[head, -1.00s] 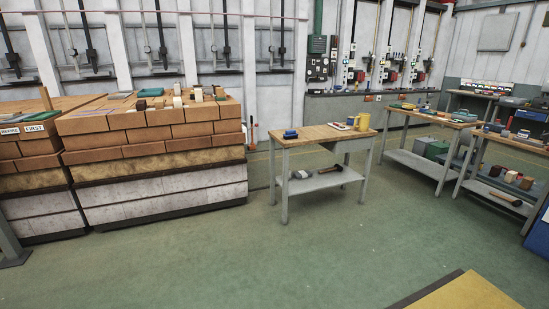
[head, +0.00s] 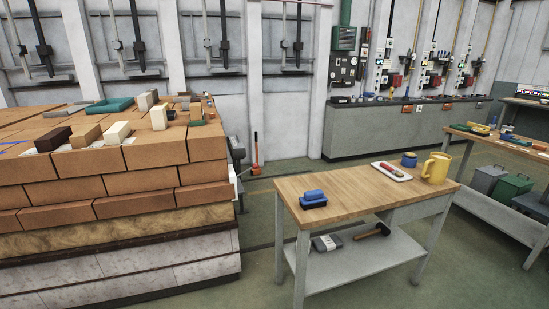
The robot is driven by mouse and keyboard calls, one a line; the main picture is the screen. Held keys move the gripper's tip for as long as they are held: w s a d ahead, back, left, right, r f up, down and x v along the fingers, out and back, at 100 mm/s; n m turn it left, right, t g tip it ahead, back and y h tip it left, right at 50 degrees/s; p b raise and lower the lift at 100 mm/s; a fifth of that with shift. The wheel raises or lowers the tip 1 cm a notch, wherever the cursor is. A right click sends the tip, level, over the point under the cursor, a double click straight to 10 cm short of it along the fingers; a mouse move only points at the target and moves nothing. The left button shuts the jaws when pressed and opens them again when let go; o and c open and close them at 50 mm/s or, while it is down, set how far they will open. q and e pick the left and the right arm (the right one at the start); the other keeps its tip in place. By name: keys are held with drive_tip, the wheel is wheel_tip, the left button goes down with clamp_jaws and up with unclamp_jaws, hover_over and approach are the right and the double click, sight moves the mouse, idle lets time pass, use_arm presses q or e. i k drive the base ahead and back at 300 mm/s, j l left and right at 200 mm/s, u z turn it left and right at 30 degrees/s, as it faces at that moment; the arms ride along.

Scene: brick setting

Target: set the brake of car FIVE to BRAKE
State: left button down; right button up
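A large car loaded with brown bricks (head: 125,191) fills the left of the head view, above a yellowish layer and pale blocks (head: 120,273). No sign reading FIVE is legible. Beyond its right end stands a thin upright lever-like thing with an orange-red part (head: 255,152). It is small, and I cannot tell whether it is the brake or how it is set. A dark grey part (head: 236,150) shows beside it, partly hidden by the bricks. Neither of my grippers is in view.
A wooden-topped table (head: 345,197) at right carries a blue block (head: 313,199), a white tray (head: 391,171) and a yellow mug (head: 436,168). A hammer (head: 372,231) lies on its lower shelf. A narrow strip of green floor (head: 258,225) separates table and car.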

sight(255, 166)
drive_tip(key=i+j+z, duration=0.1)
drive_tip(key=i+z, duration=0.2)
drive_tip(key=i, duration=0.2)
drive_tip(key=i+j+z, duration=0.3)
drive_tip(key=i, duration=0.2)
drive_tip(key=i+j+z, duration=0.3)
drive_tip(key=i, duration=0.2)
